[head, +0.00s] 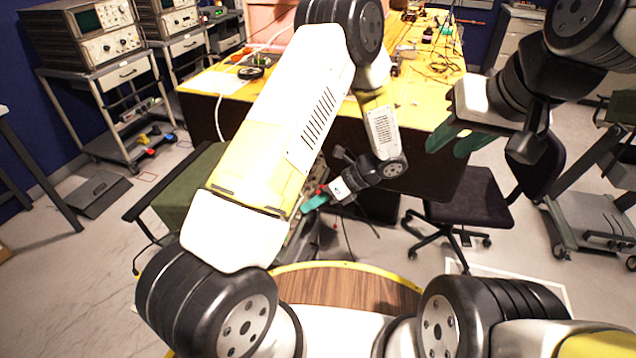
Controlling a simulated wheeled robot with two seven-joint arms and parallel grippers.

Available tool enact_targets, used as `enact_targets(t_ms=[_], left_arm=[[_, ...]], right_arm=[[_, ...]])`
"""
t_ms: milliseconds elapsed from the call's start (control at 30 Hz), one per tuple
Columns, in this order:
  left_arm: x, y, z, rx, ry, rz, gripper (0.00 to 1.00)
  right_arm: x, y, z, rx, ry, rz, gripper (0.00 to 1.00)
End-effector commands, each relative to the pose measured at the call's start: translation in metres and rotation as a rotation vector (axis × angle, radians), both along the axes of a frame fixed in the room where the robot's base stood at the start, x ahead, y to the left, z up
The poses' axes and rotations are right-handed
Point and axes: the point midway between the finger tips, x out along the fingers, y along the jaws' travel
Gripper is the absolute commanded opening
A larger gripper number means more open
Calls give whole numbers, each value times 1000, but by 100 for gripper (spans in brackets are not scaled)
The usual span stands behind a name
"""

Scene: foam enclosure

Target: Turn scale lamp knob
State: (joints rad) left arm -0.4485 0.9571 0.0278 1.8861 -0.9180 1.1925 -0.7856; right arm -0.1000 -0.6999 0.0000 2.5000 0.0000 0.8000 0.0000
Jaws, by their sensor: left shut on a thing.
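My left gripper (315,202) has green fingertips and reaches down in front of the desk, left of the office chair. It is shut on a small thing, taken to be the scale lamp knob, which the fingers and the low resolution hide. A narrow grey device (299,240) stands just below the fingers, mostly covered by my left arm. A bit of red shows beside the fingers. My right gripper (455,142) is at the upper right, above the chair; its two green fingers are apart and nothing shows between them.
A yellow-topped desk (425,95) with cables and tools fills the back. Instrument carts (100,75) stand at the back left, and another cart (595,215) at the right. The left foreground floor is clear.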

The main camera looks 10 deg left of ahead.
Motion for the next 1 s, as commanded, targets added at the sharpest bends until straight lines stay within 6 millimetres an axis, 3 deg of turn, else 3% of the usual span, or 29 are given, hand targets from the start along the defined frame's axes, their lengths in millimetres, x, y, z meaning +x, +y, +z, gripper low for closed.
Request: enact_targets(t_ms=[400, 433, 467, 800, 1000], left_arm=[[2, -1, 0, 8, 54, -20, 0], [2, -1, 0, 9, 53, -19, 15], [2, -1, 0, 9, 53, -19, 20], [1, -2, 1, 9, 52, -19, 20], [4, -22, 19, 8, 50, -20, 20]], right_arm=[[0, 0, 0, 0, 0, 0, 34], [0, 0, 0, 0, 0, 0, 34], [0, 0, 0, 0, 0, 0, 34], [0, 0, 0, 0, 0, 0, 34], [0, 0, 0, 0, 0, 0, 34]])
